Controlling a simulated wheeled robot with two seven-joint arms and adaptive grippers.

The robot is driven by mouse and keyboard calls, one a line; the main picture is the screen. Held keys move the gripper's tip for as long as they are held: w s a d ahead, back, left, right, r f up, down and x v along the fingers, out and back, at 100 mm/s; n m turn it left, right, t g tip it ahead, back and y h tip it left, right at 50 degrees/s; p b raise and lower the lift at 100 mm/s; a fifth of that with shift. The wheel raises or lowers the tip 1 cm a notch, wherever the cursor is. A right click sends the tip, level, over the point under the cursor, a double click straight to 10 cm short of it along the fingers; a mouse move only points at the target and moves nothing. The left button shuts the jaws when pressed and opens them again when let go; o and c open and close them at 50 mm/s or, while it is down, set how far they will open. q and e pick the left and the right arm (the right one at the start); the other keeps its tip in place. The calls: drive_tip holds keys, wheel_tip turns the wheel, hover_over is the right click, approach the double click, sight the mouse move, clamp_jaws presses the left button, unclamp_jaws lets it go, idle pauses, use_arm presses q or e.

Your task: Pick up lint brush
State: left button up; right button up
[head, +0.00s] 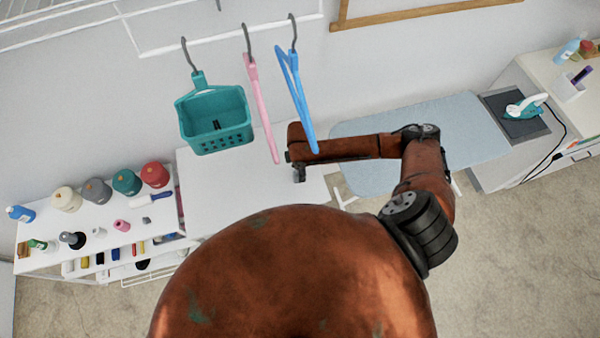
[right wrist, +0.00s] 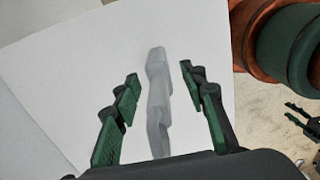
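A pale grey, elongated object that looks like the lint brush (right wrist: 157,100) lies on a white tabletop (right wrist: 70,85) in the right wrist view. My right gripper (right wrist: 158,75) is open, with one finger on each side of it and a visible gap on both sides. In the head view my right gripper (head: 299,173) is small and dark at the white table's right edge, and the brush cannot be made out there. Dark finger-like parts at the right edge of the right wrist view seem to be my left gripper (right wrist: 303,120); its opening is unclear.
A teal basket (head: 215,120), a pink hanger (head: 262,110) and a blue hanger (head: 297,95) hang above the white table. A shelf of thread cones (head: 95,190) stands left. An ironing board (head: 365,175) and an iron (head: 525,107) are right.

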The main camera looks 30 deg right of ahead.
drive_tip(key=shift+f, duration=0.65)
drive_tip(key=shift+c, duration=0.7)
clamp_jaws()
